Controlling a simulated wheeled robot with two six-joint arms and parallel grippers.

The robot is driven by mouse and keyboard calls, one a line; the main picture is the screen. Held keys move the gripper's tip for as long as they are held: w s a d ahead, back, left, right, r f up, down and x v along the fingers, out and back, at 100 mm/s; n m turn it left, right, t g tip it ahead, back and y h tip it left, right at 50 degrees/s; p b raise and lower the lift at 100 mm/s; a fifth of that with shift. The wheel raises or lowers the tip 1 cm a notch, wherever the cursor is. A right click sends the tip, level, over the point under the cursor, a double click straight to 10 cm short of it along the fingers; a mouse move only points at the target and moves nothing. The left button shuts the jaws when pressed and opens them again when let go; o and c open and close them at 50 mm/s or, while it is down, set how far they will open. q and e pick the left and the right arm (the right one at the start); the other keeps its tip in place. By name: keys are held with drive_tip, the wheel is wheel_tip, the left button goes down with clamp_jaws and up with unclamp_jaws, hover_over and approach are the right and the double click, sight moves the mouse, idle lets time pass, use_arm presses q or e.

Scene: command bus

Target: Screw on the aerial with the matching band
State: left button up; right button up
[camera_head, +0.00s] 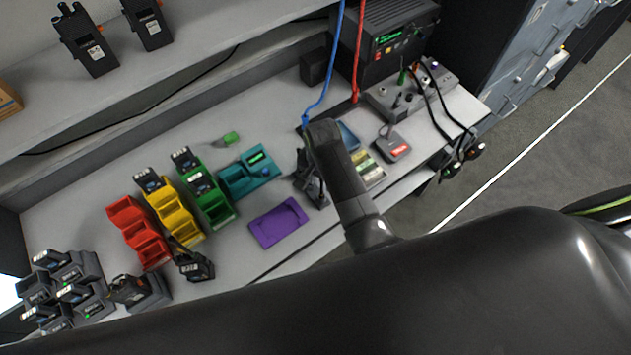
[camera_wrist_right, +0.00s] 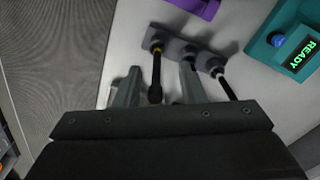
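My right gripper (camera_head: 312,184) points down at the bench's front edge, beside the purple tray. In the right wrist view its two fingers (camera_wrist_right: 158,88) are apart. A black aerial (camera_wrist_right: 156,72) with a yellowish band at its base stands between them; I see no clear contact. In the head view the gripper largely hides the rack. A handheld radio (camera_head: 194,266) lies by the yellow bin. My left gripper is out of view.
A teal device (camera_wrist_right: 290,48) reads READY. The purple tray (camera_head: 278,222) lies beside it. Red (camera_head: 137,232), yellow (camera_head: 176,212) and green (camera_head: 207,194) bins stand left, with several charging radios (camera_head: 75,285) beyond. Blue and red cords (camera_head: 358,50) hang near my right arm.

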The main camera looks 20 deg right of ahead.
drive_tip(key=shift+f, duration=0.1)
drive_tip(key=shift+s+d, duration=0.1)
drive_tip(key=shift+s, duration=0.2)
drive_tip(key=shift+r, duration=0.2)
drive_tip(key=shift+c, duration=2.2)
drive_tip(key=shift+w+f, duration=0.1)
drive_tip(key=shift+c, duration=1.1)
clamp_jaws()
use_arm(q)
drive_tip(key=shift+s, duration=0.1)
